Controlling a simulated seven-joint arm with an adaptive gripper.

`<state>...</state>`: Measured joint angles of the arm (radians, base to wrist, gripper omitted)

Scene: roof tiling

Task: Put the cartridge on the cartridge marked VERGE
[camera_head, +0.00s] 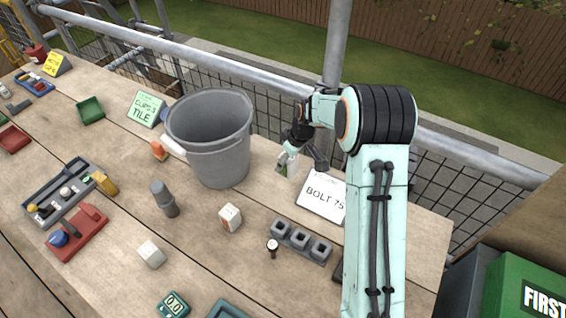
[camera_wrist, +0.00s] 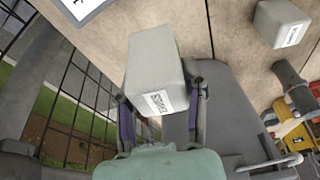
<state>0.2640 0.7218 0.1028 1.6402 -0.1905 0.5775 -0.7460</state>
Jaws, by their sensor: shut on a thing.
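My gripper (camera_head: 287,163) is shut on a pale grey-white block-shaped cartridge (camera_wrist: 153,70), held between its two fingers in the wrist view. The held cartridge has a small printed label, too small to read. In the head view it is mostly hidden by the gripper, to the right of the bucket. A labelled pale block (camera_wrist: 282,22) shows at the upper right of the wrist view. I cannot read VERGE on any.
A large grey bucket (camera_head: 208,150) stands just left of my gripper. A white BOLT 75 card (camera_head: 323,195) lies to its right.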

